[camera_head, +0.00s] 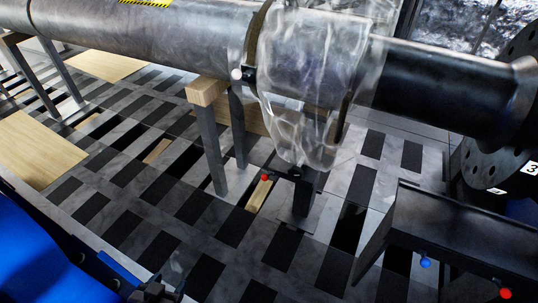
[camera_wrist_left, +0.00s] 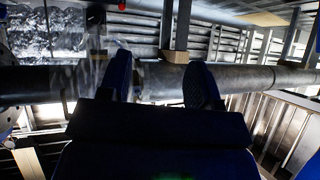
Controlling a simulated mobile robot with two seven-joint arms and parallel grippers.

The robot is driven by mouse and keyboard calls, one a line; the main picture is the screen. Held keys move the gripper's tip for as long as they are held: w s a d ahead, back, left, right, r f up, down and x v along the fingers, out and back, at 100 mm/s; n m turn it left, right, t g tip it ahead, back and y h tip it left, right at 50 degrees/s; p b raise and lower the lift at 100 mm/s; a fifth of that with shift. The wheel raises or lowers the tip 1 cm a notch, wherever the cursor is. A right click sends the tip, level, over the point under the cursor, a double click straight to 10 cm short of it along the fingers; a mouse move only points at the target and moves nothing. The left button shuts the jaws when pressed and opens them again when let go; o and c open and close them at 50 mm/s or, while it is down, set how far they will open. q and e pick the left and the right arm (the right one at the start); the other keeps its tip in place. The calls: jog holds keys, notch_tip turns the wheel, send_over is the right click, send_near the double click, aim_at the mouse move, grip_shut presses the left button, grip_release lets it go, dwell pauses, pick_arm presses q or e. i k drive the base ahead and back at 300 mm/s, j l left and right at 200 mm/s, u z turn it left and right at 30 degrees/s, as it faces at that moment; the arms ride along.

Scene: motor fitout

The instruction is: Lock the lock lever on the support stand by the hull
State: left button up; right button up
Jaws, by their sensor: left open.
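The grey cylindrical hull (camera_head: 150,35) runs across the top of the head view. Under its glassy, see-through section (camera_head: 310,80) stands a dark support stand (camera_head: 304,195). A short lever with a red knob (camera_head: 265,177) sticks out from its top to the left; whether it is locked cannot be told. My left gripper (camera_head: 168,288) is at the bottom edge, well apart from the stand and lever, partly cut off. In the left wrist view its two dark blue fingers (camera_wrist_left: 160,82) are spread with nothing held between them. My right gripper is not in view.
A wood-topped trestle (camera_head: 207,90) stands left of the support stand. A dark channel-shaped piece (camera_head: 460,230) with a blue knob (camera_head: 425,262) and a red knob (camera_head: 505,293) stands at the lower right. The patterned floor (camera_head: 180,215) is open between my gripper and the stand.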

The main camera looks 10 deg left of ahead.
aim_at(265, 177)
jog(key=i, duration=0.6)
jog(key=i+l+u, duration=0.15)
jog(key=i, duration=0.45)
